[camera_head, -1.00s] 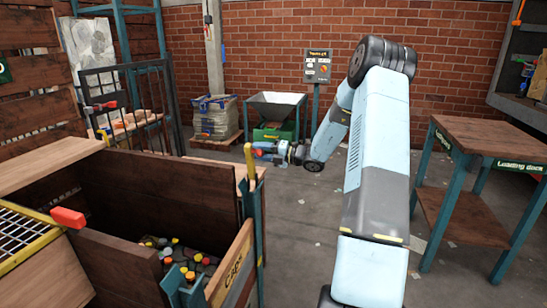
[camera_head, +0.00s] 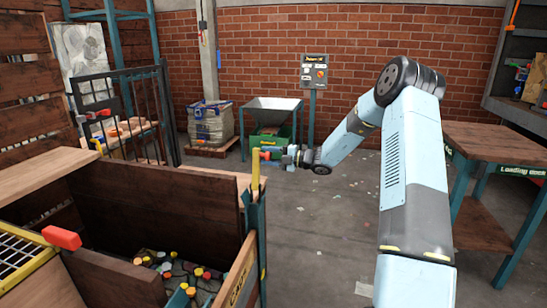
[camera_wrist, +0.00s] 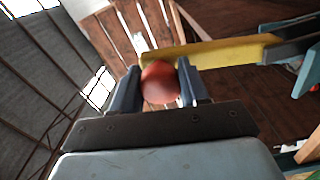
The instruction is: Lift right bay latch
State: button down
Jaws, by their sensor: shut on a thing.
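The right bay latch, a yellow lever (camera_head: 255,172), stands nearly upright at the top of the teal corner post of the wooden bay. In the wrist view the yellow bar (camera_wrist: 215,52) runs to the right from a round red knob (camera_wrist: 160,86). My gripper (camera_wrist: 161,88) has a finger on each side of this knob and is shut on it. In the head view my gripper (camera_head: 268,154) is small, at the end of my arm, level with the lever's top. The knob's join to the bar is partly hidden by the fingers.
The wooden bay (camera_head: 150,203) holds several coloured caps. A red handle (camera_head: 62,238) and a yellow-framed grate (camera_head: 20,252) are at left. A metal hopper (camera_head: 270,110) stands behind my gripper. The loading dock table (camera_head: 490,140) is at right. Floor between is open.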

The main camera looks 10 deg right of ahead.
jog(key=shift+a+f, duration=0.1)
jog(key=shift+f, duration=0.05)
jog(key=c, duration=0.9)
grip_release()
jog(key=o, duration=0.3)
jog(key=shift+w, duration=0.15)
jog(key=shift+d, duration=0.25)
jog(key=v, duration=1.3)
jog(key=shift+d, duration=0.2)
